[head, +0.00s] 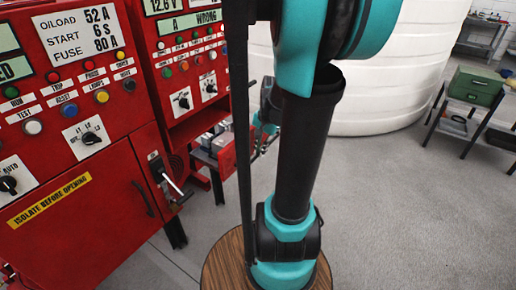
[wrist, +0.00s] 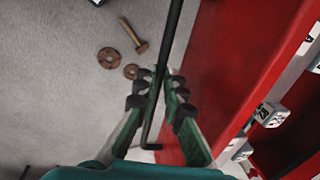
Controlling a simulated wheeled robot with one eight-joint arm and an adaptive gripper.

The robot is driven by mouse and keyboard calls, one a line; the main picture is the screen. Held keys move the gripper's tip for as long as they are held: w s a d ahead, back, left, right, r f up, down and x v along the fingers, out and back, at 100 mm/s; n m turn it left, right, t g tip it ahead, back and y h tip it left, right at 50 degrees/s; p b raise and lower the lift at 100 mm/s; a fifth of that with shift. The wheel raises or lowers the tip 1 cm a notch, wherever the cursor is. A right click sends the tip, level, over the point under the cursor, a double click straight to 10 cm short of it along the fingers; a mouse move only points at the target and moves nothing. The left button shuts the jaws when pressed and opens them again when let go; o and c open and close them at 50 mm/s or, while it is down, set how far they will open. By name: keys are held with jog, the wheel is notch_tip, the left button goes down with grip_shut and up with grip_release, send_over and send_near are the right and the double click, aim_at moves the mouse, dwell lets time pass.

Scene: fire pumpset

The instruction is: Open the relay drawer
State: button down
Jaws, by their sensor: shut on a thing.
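The red relay drawer (head: 228,157) stands out from the lower part of the right-hand red cabinet, with pale relay blocks (head: 210,140) inside it. In the wrist view, its red front (wrist: 230,60) fills the middle right, and marked relay blocks (wrist: 270,115) show behind it. A long black bar handle (wrist: 172,35) runs along the front, with its lower end bent toward the red face. My gripper (wrist: 158,95) is shut on this handle, one finger on each side. In the head view, my gripper (head: 262,132) is partly hidden behind my arm.
The left red cabinet (head: 75,215) has a door with a black handle and a lever. A white tank (head: 370,90) stands behind. A bench with a green box (head: 476,86) is at the right. A hammer (wrist: 133,35) and brown discs (wrist: 112,57) lie on the floor.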

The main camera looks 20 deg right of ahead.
jog(key=c, duration=1.6)
grip_release()
notch_tip(320, 180, up, 12)
jog(key=s+d, duration=0.1)
jog(key=s, duration=0.1)
jog(key=shift+d, duration=0.2)
jog(key=shift+f, duration=0.1)
